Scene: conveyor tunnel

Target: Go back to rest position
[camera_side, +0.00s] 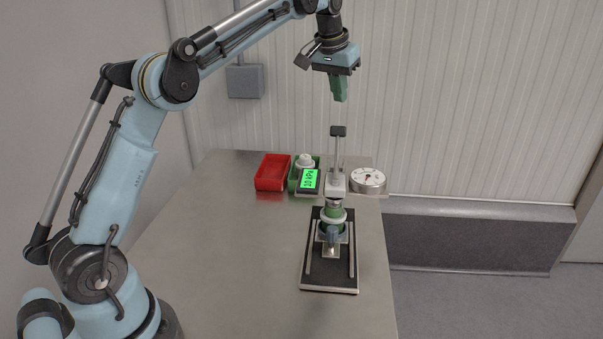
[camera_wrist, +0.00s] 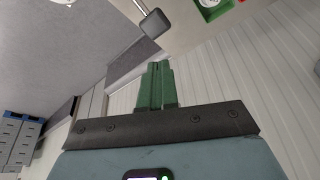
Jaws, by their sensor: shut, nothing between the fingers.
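My gripper (camera_side: 340,98) has green fingers and points down, high above the back of the table in the side view. Its fingers are closed together with nothing between them. In the wrist view the green fingers (camera_wrist: 155,84) also lie side by side. Below my gripper, and apart from it, stands a press-like fixture with a dark-topped upright post (camera_side: 338,131). A green and white round part (camera_side: 333,217) sits on the fixture's black base plate (camera_side: 328,283).
On the metal table (camera_side: 230,225) stand a red bin (camera_side: 272,173), a green bin (camera_side: 294,184) holding a white part, a lit green display (camera_side: 310,180) and a round dial gauge (camera_side: 368,180). The table's left and front are clear. A ribbed wall stands behind.

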